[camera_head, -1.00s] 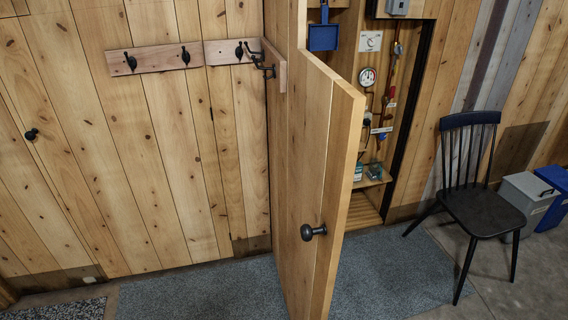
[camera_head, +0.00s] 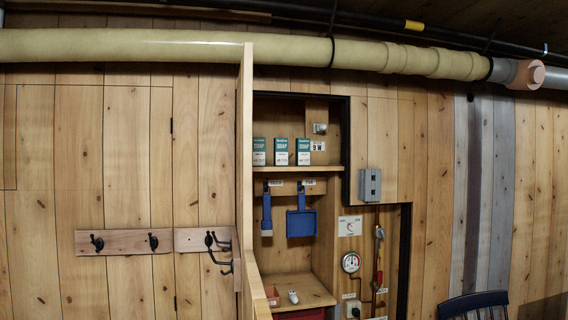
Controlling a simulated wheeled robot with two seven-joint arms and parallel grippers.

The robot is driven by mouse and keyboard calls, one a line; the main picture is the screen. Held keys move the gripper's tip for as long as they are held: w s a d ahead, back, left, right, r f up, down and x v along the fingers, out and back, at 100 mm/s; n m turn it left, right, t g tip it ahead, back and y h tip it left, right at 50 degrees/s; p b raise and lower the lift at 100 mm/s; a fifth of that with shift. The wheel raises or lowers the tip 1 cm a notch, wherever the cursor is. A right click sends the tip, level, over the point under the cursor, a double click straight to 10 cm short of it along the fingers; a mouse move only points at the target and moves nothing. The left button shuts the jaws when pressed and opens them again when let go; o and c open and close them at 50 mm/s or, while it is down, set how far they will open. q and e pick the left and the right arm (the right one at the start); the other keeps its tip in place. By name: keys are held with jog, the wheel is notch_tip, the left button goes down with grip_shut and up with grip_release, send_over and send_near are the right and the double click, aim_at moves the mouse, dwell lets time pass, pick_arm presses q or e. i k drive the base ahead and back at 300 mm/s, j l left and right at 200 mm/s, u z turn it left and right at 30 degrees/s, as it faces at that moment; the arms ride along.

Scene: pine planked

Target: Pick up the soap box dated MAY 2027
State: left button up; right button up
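Three soap boxes stand upright in a row on the upper shelf of an open wall cupboard: the left soap box (camera_head: 259,152), the middle soap box (camera_head: 281,152) and the right soap box (camera_head: 303,152). Each is teal above and white below with the word SOAP. The small print on them is too small to read, so I cannot tell which is dated MAY 2027. Neither gripper is in view.
The cupboard door (camera_head: 245,170) stands open, edge-on, just left of the boxes. A blue dustpan (camera_head: 301,222) and a blue brush (camera_head: 266,215) hang below the shelf (camera_head: 318,169). A grey box (camera_head: 369,185) and a gauge (camera_head: 350,262) sit right. A thick pipe (camera_head: 150,46) crosses above.

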aim_at(303, 144)
jog(key=i+l+u, duration=0.1)
jog(key=l, duration=0.4)
jog(key=i+l+u, duration=0.1)
jog(key=l, duration=0.35)
jog(key=l+u, duration=0.1)
jog(key=l, duration=0.4)
jog(key=i, duration=0.05)
